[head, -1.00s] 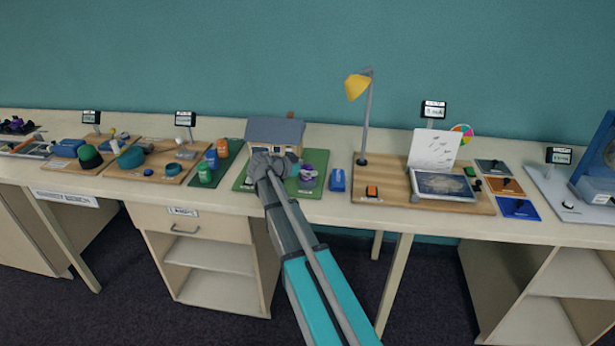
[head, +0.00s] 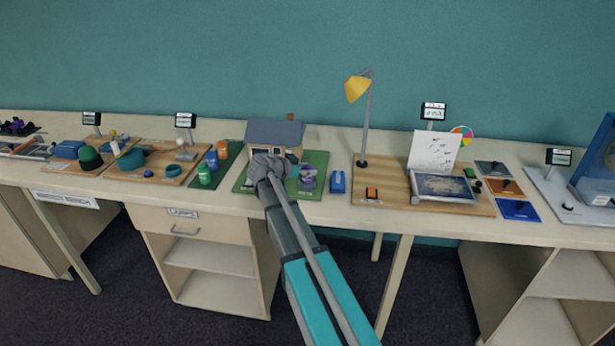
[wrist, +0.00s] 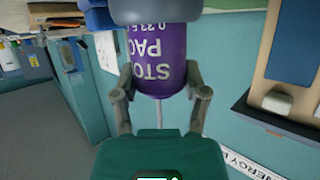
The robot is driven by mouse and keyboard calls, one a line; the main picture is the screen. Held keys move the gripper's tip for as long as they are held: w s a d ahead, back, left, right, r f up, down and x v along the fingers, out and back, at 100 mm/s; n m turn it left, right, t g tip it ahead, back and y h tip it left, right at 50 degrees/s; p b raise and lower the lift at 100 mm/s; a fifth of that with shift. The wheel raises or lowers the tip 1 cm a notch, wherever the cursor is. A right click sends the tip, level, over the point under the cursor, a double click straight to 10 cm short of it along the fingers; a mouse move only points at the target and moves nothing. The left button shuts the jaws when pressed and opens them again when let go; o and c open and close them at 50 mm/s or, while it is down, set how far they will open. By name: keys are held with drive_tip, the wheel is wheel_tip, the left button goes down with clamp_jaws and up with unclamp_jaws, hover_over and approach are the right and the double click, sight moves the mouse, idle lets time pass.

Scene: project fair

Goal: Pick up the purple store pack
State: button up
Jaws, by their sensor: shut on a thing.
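The purple store pack (wrist: 158,62) is a rounded purple container with white lettering, upside down in the wrist view, and a grey end at the top of that view. The two fingers of my gripper (wrist: 161,80) are on either side of it, shut on it. In the head view a small purple and grey item (head: 307,180), which looks like the pack, is at the right part of the green board (head: 322,161), just right of my grey wrist. My fingers are hard to make out there, and I cannot tell whether the pack touches the board.
A model house (head: 274,133) stands directly behind my wrist. A blue item (head: 337,181) is close to the right of the board. Several coloured bottles stand to the left on a dark green mat (head: 234,150). A yellow lamp (head: 357,87) rises further right.

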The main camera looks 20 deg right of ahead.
drive_tip(key=shift+r, duration=0.1)
idle(0.3)
wheel_tip(320, 180, up, 3)
drive_tip(key=p, duration=0.3)
drive_tip(key=s+a+r+p, duration=0.6)
drive_tip(key=s, duration=0.1)
drive_tip(key=s+a+r+p, duration=0.3)
drive_tip(key=p, duration=0.1)
drive_tip(key=shift+s+a+r, duration=0.1)
drive_tip(key=shift+s+r, duration=0.15)
drive_tip(key=shift+r, duration=0.15)
